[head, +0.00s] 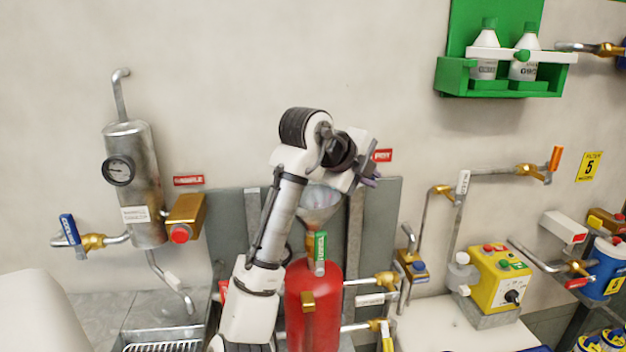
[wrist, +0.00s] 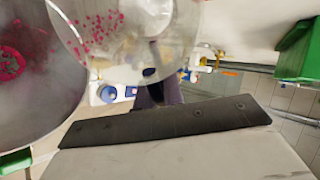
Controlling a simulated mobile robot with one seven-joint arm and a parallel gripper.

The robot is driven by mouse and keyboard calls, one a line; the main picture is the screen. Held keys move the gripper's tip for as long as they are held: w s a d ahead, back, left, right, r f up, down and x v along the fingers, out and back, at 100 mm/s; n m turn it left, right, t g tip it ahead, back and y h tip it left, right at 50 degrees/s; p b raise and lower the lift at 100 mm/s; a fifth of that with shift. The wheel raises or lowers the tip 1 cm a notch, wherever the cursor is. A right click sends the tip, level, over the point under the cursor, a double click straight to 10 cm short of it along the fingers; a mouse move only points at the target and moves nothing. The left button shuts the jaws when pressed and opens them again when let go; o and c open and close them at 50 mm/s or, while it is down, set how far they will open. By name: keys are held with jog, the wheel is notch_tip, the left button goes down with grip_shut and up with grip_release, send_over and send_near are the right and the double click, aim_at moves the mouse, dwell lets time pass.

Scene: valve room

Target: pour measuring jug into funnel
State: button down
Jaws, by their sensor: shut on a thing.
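The clear measuring jug (wrist: 112,38) fills the upper left of the wrist view, tilted, with pink granules along its wall. My gripper (head: 369,177) is shut on it; the dark fingers also show in the wrist view (wrist: 158,88). The grey funnel (wrist: 62,112) lies beside and beyond the jug at the left of the wrist view, with pink granules down in its middle. In the head view the funnel (head: 317,207) sits above the red vessel, just left of and below my gripper. My wrist hides most or all of the jug there.
The red vessel (head: 314,295) stands below the funnel, with brass valves at its right. A grey cylinder with a gauge (head: 131,180) is at left. A yellow control box (head: 499,275) and a green bottle rack (head: 505,83) are at right.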

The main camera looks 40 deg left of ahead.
jog(key=r+g+p, duration=0.1)
jog(key=p, duration=0.2)
jog(key=shift+r, duration=0.2)
jog(key=g+p, duration=0.1)
jog(key=f+g+p, duration=0.1)
jog(key=p, duration=0.1)
jog(key=shift+w, duration=0.15)
jog(key=w+f+g, duration=0.2)
jog(key=f+g, duration=0.1)
jog(key=shift+d+f+y, duration=0.15)
jog(key=shift+f+y, duration=0.15)
jog(key=shift+y, duration=0.1)
jog(key=shift+w+d+f+g, duration=0.15)
jog(key=shift+w+g, duration=0.2)
jog(key=shift+g, duration=0.4)
jog(key=shift+w+a+f+g, duration=0.1)
jog(key=shift+w+g, duration=0.3)
jog(key=shift+g, duration=0.3)
jog(key=shift+w+d+f+g, duration=0.15)
jog(key=shift+w+g, duration=0.2)
jog(key=shift+g, duration=0.4)
